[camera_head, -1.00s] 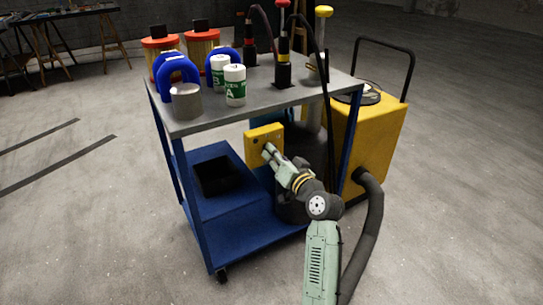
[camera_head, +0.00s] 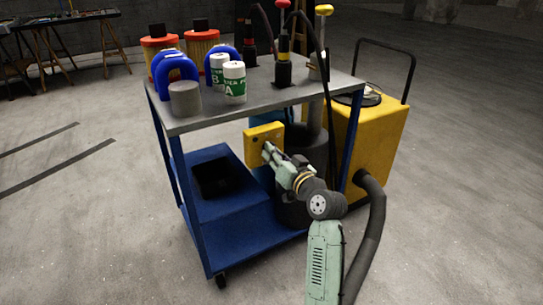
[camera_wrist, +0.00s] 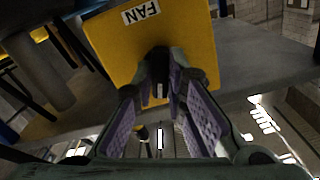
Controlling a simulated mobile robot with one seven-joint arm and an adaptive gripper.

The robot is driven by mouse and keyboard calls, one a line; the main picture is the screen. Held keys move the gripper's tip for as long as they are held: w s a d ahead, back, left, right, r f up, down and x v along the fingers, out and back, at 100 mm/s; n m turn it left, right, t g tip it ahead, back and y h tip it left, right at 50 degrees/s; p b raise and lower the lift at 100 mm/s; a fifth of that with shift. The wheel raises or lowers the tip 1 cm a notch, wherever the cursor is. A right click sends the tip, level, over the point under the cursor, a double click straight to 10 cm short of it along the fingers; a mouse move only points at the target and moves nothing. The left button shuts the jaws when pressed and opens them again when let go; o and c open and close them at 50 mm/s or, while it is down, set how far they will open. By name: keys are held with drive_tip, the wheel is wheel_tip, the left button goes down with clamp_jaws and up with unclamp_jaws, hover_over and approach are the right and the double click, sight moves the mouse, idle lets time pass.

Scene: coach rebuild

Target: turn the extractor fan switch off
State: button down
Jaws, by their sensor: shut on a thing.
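The yellow switch box (camera_head: 257,137) hangs under the front edge of the trolley's grey top. In the wrist view the box (camera_wrist: 198,35) carries an upside-down FAN label (camera_wrist: 141,12). A dark switch knob (camera_wrist: 158,62) sticks out of its face. My gripper (camera_head: 267,149) is at the box front; in the wrist view my gripper (camera_wrist: 160,88) has its purple-padded fingers either side of the knob, with the tips shut on it. The fingers partly hide the knob, and its exact setting cannot be read.
The blue trolley's grey top (camera_head: 200,122) is just above my gripper, holding jars, blue clamps, a grey cylinder (camera_head: 185,99) and upright tools. A yellow wheeled unit (camera_head: 385,135) with a black hose (camera_head: 374,230) stands right, close to my arm.

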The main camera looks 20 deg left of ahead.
drive_tip(key=shift+f+n+b, duration=0.1)
drive_tip(key=shift+n+b, duration=1.5)
drive_tip(key=shift+b, duration=0.65)
drive_tip(key=shift+n, duration=0.3)
drive_tip(key=c, duration=1.4)
unclamp_jaws()
drive_tip(key=shift+c, duration=0.2)
drive_tip(key=b+v, duration=0.2)
drive_tip(key=v, duration=0.7)
